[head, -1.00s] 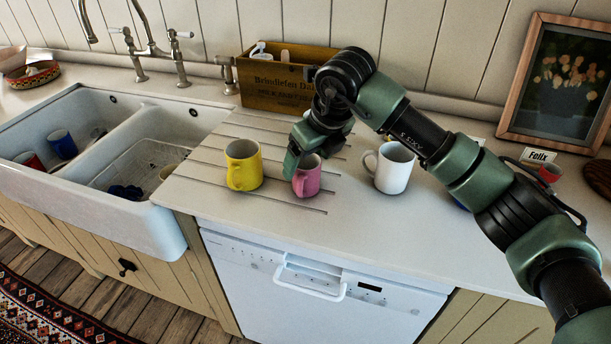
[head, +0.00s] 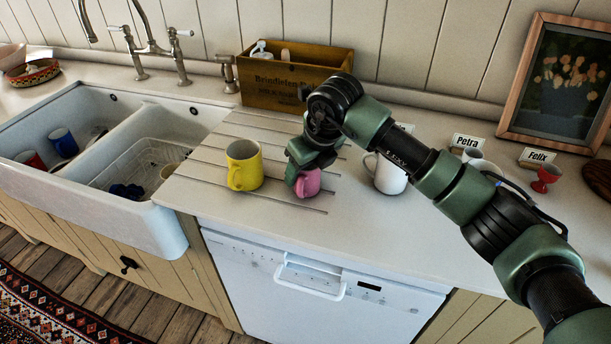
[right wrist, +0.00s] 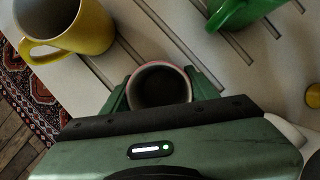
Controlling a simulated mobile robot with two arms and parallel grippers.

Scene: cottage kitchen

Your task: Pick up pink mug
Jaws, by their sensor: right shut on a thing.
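The pink mug (head: 308,184) is on the grooved draining area of the counter, between a yellow mug and a white mug. My right gripper (head: 300,170) reaches down over it from above and hides its upper part. In the right wrist view the mug's round rim (right wrist: 160,67) shows between the two green fingers (right wrist: 160,85), one on each side, and the gripper is shut on it. I cannot tell any gap between the mug and the counter. My left gripper is not in view.
The yellow mug (head: 243,165) stands close on the left. The white mug (head: 388,174) stands on the right, partly behind my arm. A green mug (right wrist: 238,12) shows in the right wrist view. A wooden box (head: 290,84) is behind, and the double sink (head: 105,160) is left.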

